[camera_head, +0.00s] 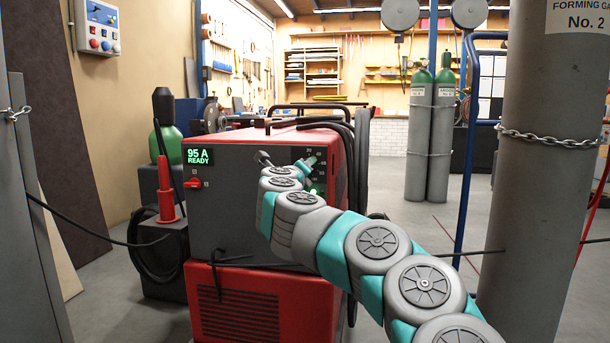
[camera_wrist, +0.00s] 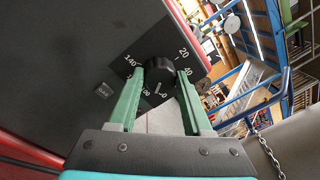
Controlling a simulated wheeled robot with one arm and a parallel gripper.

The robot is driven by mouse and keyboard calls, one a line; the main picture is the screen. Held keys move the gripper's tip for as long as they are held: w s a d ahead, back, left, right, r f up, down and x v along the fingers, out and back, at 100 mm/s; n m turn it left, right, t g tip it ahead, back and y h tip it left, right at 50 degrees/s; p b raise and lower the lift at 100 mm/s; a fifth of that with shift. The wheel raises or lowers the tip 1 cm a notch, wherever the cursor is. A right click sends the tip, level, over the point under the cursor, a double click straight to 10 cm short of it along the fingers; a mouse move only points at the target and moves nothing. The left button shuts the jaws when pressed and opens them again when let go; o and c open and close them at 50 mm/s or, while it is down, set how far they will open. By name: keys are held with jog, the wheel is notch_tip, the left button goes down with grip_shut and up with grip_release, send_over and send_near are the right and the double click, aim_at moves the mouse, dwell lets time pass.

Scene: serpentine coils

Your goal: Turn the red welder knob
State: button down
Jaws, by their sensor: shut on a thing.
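The red welder (camera_head: 252,301) stands left of centre in the head view, with a dark front panel. A black round knob (camera_wrist: 160,71) sits on this panel, with a number scale around it in the wrist view. My gripper (camera_wrist: 159,79) is shut on the black knob, one green finger on each side. In the head view my gripper (camera_head: 305,164) is at the upper right of the panel, and I cannot make out the knob there. A small red switch (camera_head: 193,183) is at the panel's left, under a green display (camera_head: 198,157) reading "95 A READY".
A large grey gas cylinder (camera_head: 535,190) with a chain stands close on the right. A grey cabinet (camera_head: 30,220) is at the left edge. A black cable (camera_head: 95,236) hangs across at the left. Open floor lies behind, towards two slim cylinders (camera_head: 428,150).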

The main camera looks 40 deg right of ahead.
jog(key=shift+f+m+b, duration=0.15)
jog(key=shift+m+b, duration=0.25)
jog(key=shift+m, duration=0.7)
jog(key=shift+c, duration=1.7)
grip_release()
jog(key=v, duration=0.7)
jog(key=shift+s+a, duration=0.25)
jog(key=shift+a, duration=0.1)
jog(key=shift+r, duration=0.2)
